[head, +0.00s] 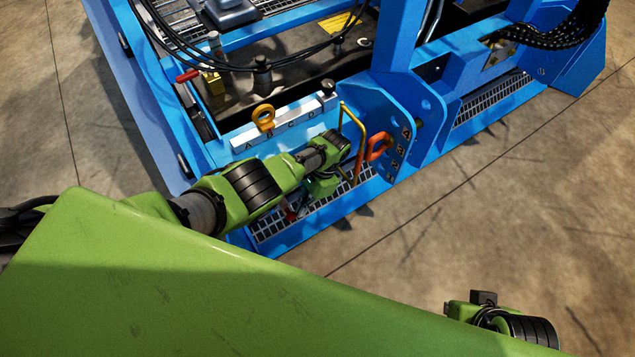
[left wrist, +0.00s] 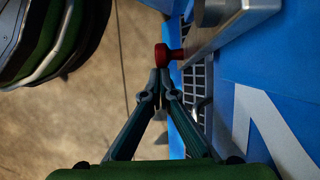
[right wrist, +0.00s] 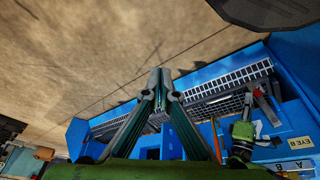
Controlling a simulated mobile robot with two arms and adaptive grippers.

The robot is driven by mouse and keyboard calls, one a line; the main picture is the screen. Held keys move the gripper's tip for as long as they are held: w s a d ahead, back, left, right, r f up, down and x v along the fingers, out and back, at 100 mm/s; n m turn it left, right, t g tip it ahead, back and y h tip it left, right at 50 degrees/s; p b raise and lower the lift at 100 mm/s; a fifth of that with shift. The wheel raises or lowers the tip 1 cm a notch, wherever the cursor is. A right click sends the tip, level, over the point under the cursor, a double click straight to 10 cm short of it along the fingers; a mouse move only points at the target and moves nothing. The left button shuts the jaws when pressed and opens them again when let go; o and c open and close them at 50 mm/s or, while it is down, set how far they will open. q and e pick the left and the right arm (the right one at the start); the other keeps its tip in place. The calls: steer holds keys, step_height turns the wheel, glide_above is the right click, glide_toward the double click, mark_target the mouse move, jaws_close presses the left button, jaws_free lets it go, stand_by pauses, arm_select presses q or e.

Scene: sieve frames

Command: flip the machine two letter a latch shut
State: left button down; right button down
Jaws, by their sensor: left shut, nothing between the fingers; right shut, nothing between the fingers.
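The latch that I take as the task's shows as a metal lever with a red knob (left wrist: 163,54) in the left wrist view. My left gripper (left wrist: 160,72) is shut and empty, its fingertips right at the knob; I cannot tell whether they touch. In the head view a small red part (head: 291,214) shows low beside my left wrist, and the left fingertips are hidden. The right wrist view shows a red knob (right wrist: 257,92) on grey metal above the grating. My right gripper (right wrist: 160,76) is shut and empty, apart from the machine. No latch label is readable here.
The blue machine frame (head: 318,222) has a grated step. A strip lettered A to D (head: 285,124) carries a yellow eye (head: 263,118). A yellow bar (head: 352,140) and an orange ring (head: 378,147) stand close to my left wrist. The floor at right is clear.

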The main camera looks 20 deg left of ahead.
arm_select(q)
steer(key=shift+s+a+f, duration=0.3)
steer(key=shift+s+a, duration=0.1)
steer(key=shift+s, duration=0.1)
arm_select(e)
steer(key=shift+w+a+t, duration=0.2)
steer(key=shift+w+t, duration=0.1)
steer(key=shift+w, duration=0.5)
arm_select(q)
steer(key=shift+s+a, duration=0.1)
step_height(320, 180, up, 10)
stand_by(0.7)
stand_by(0.4)
